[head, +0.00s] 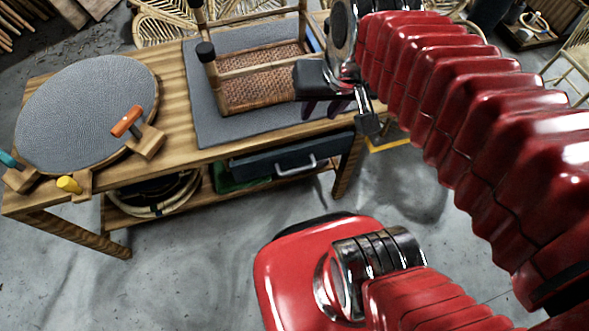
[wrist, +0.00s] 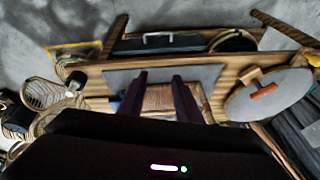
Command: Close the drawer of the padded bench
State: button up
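The padded bench (head: 172,125) is a wooden table with a grey pad (head: 204,110) on top. Its dark drawer (head: 262,163) hangs under the front edge, with a pale metal handle (head: 297,168) on its front. How far the drawer stands out is hard to tell. In the wrist view the drawer (wrist: 188,41) and handle (wrist: 158,37) show beyond the bench edge, toward the top. My gripper (head: 324,106) is above the bench top, higher than the drawer and apart from the handle. In the wrist view its two dark fingers (wrist: 159,76) are spread with nothing held between them.
An upturned woven stool (head: 262,90) lies on the pad near my gripper. A round grey board (head: 85,110) with an orange-handled clamp (head: 127,121) is at left. A lower shelf (head: 120,214) holds coiled rattan. The floor (head: 190,280) before the bench is clear.

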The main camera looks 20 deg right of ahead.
jog(key=w+d+f+m+g+y, duration=0.3)
jog(key=w+f+m+y, duration=0.1)
jog(key=f+m, duration=0.55)
jog(key=w+d+f+m+g+y, duration=0.3)
jog(key=w+d+f+m+y, duration=0.15)
jog(key=f+m, duration=0.45)
notch_tip(320, 180, down, 13)
jog(key=s+d+m+t+y, duration=0.1)
jog(key=d+m+t+y, duration=0.15)
jog(key=m+y, duration=0.45)
jog(key=m+t+y, duration=0.2)
jog(key=m+t, duration=0.5)
jog(key=m, duration=0.4)
send_near(295, 170)
jog(key=v, duration=0.4)
jog(key=shift+w+d+f+g+h, duration=0.1)
jog(key=shift+w+g+h, duration=0.15)
jog(key=shift+x, duration=6.95)
jog(key=shift+c, duration=0.2)
grip_shut()
